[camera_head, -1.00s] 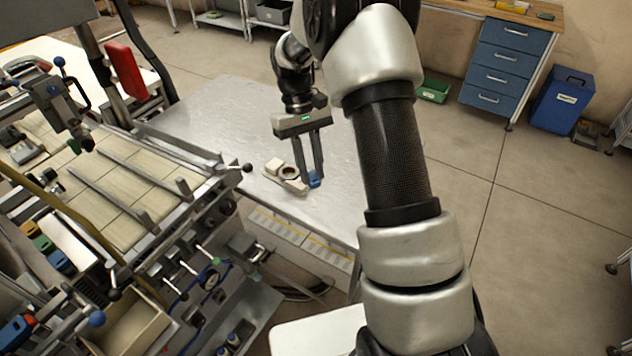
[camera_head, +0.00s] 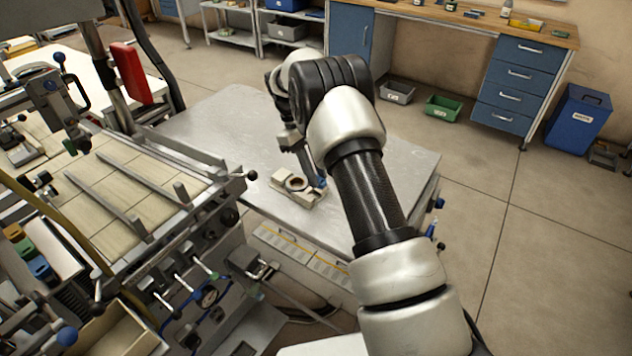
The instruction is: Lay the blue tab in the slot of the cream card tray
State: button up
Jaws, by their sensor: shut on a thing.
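The cream card tray (camera_head: 311,199) lies on the grey metal table, with a round, reel-like ring (camera_head: 296,183) and a pale block (camera_head: 282,175) on its left part. The blue tab (camera_head: 322,184) shows as a small patch at the tray's right end. My gripper (camera_head: 317,181) points down there, shut on the blue tab. My arm hides part of the gripper. At this size I cannot tell whether the tab sits in the slot or just above it.
The metal table (camera_head: 225,120) is clear behind and to the left of the tray. A machine bench with rails and a ball-ended lever (camera_head: 251,175) stands close on the left. Blue drawers (camera_head: 515,75) and a blue bin (camera_head: 578,118) are far off at right.

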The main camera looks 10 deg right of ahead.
jog(key=shift+f, duration=1.5)
jog(key=shift+f, duration=0.1)
jog(key=shift+f+b, duration=0.3)
jog(key=shift+f, duration=0.2)
jog(key=o, duration=1)
